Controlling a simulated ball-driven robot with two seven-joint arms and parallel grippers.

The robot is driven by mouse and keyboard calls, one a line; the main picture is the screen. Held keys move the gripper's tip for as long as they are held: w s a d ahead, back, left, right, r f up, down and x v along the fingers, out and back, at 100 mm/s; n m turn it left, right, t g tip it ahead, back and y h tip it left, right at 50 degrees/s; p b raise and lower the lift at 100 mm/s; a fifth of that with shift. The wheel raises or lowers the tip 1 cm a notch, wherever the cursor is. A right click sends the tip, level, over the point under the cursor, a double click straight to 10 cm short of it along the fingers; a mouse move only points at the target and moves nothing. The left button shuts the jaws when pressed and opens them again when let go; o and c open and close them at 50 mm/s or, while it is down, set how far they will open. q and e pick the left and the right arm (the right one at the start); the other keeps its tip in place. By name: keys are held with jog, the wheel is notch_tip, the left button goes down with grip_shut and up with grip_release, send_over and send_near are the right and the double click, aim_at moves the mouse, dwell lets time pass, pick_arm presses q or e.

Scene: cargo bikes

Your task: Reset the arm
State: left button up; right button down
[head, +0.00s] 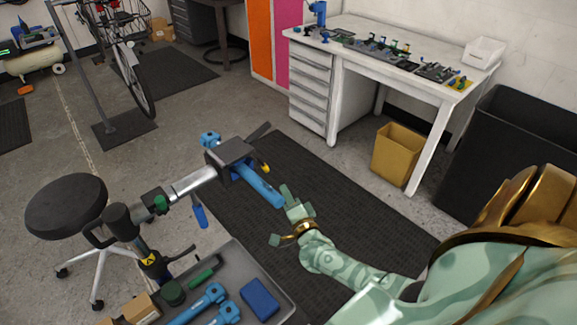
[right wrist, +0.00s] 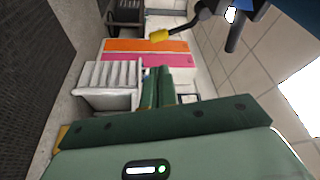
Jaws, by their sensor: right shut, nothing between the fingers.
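My right arm (head: 345,268), mottled pale green with gold parts, reaches in from the right in the head view. Its gripper (head: 286,192) is shut and empty, beside the lower end of a blue tube (head: 258,186). The tube is held at the black clamp head (head: 232,152) of a repair stand. I cannot tell whether the fingers touch the tube. In the right wrist view the two green fingers (right wrist: 157,75) are together, with nothing between them. My left gripper is not in view.
A grey tool tray (head: 285,301) with blue tools lies below my right gripper. A black stool (head: 66,205) stands left. A white workbench (head: 405,60) stands behind, with a yellow bin (head: 397,153) and black bin (head: 515,150) nearby. The dark mat (head: 330,185) has open floor.

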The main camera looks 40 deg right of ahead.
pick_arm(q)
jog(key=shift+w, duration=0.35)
